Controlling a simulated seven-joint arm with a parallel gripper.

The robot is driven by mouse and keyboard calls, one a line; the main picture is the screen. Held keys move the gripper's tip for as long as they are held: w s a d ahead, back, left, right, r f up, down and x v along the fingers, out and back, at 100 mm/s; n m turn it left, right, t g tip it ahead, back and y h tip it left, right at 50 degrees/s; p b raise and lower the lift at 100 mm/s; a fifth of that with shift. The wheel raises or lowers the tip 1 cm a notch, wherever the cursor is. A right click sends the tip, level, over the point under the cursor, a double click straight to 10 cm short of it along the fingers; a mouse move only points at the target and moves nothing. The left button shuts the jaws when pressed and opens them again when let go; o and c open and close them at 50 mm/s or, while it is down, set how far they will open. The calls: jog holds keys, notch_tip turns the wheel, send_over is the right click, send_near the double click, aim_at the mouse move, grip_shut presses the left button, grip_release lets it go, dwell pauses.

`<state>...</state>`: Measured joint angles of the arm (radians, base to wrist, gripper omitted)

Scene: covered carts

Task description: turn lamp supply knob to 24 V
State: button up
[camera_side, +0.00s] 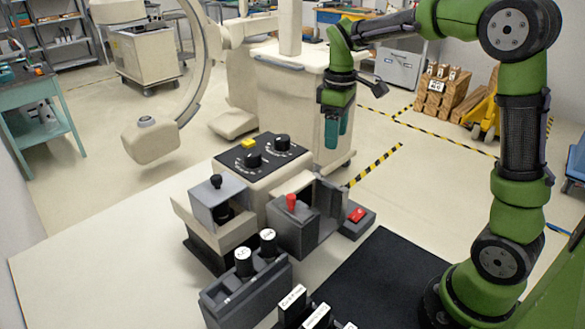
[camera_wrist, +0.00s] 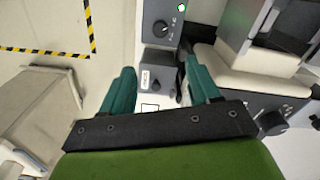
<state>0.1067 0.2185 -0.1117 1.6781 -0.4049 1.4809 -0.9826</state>
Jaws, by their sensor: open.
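A light control box with a black top panel (camera_side: 258,152) shows in the side view. It carries two black knobs with white scale marks, a left knob (camera_side: 253,160) and a right knob (camera_side: 282,142). I cannot read which is the lamp supply knob or where either points. My gripper (camera_side: 337,138) hangs to the right of this box with teal fingers pointing down, touching nothing visible. In the wrist view my gripper (camera_wrist: 160,72) has its fingers apart and empty. A black knob with a scale (camera_wrist: 160,28) shows beyond the fingertips, and another dark knob (camera_wrist: 272,122) shows at right.
A yellow button (camera_side: 248,143) sits on the panel's back edge. A tall pale cart (camera_side: 290,105) stands behind.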

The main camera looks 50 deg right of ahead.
notch_tip(320, 180, down, 16)
jog(key=shift+f, duration=0.25)
dwell(0.3)
jog(key=c, duration=1)
jog(key=shift+c, duration=0.2)
jog(key=shift+m, duration=0.4)
jog(key=m, duration=1.1)
